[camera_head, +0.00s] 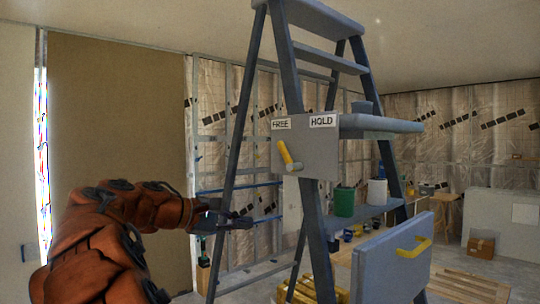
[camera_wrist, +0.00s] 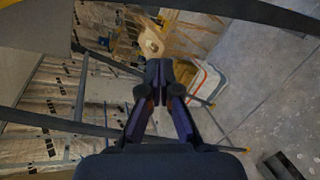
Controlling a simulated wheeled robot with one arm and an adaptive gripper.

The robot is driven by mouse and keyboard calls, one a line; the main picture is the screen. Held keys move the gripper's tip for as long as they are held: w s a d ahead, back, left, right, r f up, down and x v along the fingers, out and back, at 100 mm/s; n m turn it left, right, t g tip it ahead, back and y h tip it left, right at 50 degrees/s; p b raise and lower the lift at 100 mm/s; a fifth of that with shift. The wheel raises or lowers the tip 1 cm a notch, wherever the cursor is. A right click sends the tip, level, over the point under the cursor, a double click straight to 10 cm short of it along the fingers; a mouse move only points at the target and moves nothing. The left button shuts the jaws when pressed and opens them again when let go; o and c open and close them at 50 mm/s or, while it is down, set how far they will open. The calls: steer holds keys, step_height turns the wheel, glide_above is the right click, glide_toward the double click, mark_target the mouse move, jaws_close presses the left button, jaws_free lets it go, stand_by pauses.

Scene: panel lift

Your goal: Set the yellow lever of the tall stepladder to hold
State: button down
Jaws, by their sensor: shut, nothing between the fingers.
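The tall blue-grey stepladder (camera_head: 288,60) stands in the middle of the head view. A grey plate (camera_head: 318,163) on its side carries a FREE label (camera_head: 281,124) at left and a HOLD label (camera_head: 322,121) at right. The yellow lever (camera_head: 287,153) is at the plate's left part, its upper end leaning up and left towards FREE. My gripper (camera_head: 246,219) is shut and empty, below and left of the lever, apart from it. In the wrist view my gripper (camera_wrist: 158,70) shows closed fingers; I cannot make out the lever there.
A green can (camera_head: 344,202) and a white can (camera_head: 377,192) stand on the ladder's lower shelf. A blue-grey panel (camera_head: 375,275) with a yellow handle (camera_head: 413,248) stands at front right. A cardboard box (camera_head: 481,245) and wooden pallet (camera_head: 465,286) are on the floor at right.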

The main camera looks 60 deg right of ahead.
mark_target(289, 156)
steer(key=w+d+r+g+h+p, duration=0.1)
steer(key=w+d+r+g+h, duration=0.2)
steer(key=w+r, duration=0.4)
steer(key=shift+r+h, duration=0.5)
steer(key=shift+r, duration=1.55)
steer(key=shift+d, duration=0.15)
steer(key=p+x, duration=0.1)
steer(key=x, duration=0.9)
steer(key=shift+s+r, duration=0.2)
steer(key=shift+s+a+r, duration=0.25)
steer(key=shift+s+r, duration=0.25)
steer(key=shift+s, duration=0.2)
steer(key=shift+s+a+r, duration=0.2)
steer(key=shift+s+r, duration=0.3)
steer(key=shift+s, duration=0.15)
steer(key=shift+a+r, duration=0.1)
